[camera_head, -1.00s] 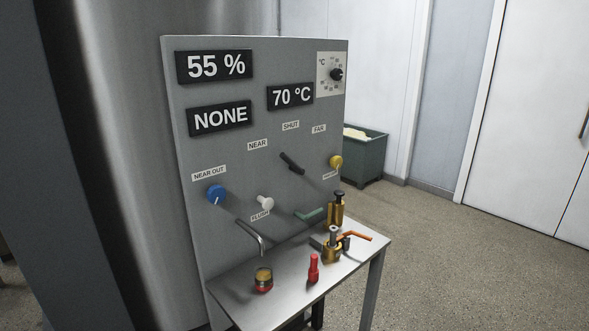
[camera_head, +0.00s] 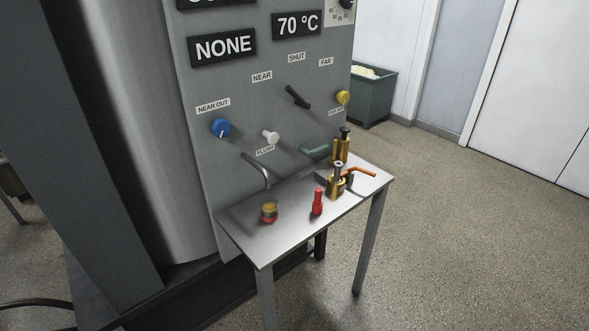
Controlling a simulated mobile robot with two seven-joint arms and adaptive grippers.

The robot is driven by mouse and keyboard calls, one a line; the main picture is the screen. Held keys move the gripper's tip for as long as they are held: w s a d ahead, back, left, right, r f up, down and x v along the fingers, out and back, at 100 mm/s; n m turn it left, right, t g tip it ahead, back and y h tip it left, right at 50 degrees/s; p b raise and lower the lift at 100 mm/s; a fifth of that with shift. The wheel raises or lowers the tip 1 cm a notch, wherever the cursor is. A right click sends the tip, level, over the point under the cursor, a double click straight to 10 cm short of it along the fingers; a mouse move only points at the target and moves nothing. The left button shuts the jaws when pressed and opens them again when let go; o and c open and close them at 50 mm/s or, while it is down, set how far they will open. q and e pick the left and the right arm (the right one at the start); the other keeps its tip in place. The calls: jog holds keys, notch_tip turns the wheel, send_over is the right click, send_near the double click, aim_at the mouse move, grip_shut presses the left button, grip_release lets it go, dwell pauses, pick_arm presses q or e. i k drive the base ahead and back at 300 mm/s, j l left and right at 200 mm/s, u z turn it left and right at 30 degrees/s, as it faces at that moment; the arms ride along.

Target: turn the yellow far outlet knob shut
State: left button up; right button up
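The yellow far outlet knob (camera_head: 343,97) is on the right edge of the grey panel (camera_head: 222,80), below the FAR label (camera_head: 326,62). A small label under it is partly hidden and hard to read. The knob's pointer is too small to tell its setting. A black lever (camera_head: 297,97) sits to its left, under the SHUT label (camera_head: 296,57). Neither of my grippers is in view.
A blue knob (camera_head: 221,128) and white knob (camera_head: 270,137) are at left. A small steel table (camera_head: 290,225) before the panel holds a brass device (camera_head: 337,184), a red item (camera_head: 317,203) and a small jar (camera_head: 268,212). Floor at right is clear.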

aim_at(342, 98)
jog(key=i+l, duration=0.15)
jog(key=l, duration=0.2)
jog(key=i+l, duration=0.15)
jog(key=l, duration=0.2)
jog(key=i+l+z, duration=0.1)
jog(key=l, duration=0.25)
jog(key=i+l, duration=0.25)
jog(key=l+z, duration=0.05)
jog(key=l, duration=0.05)
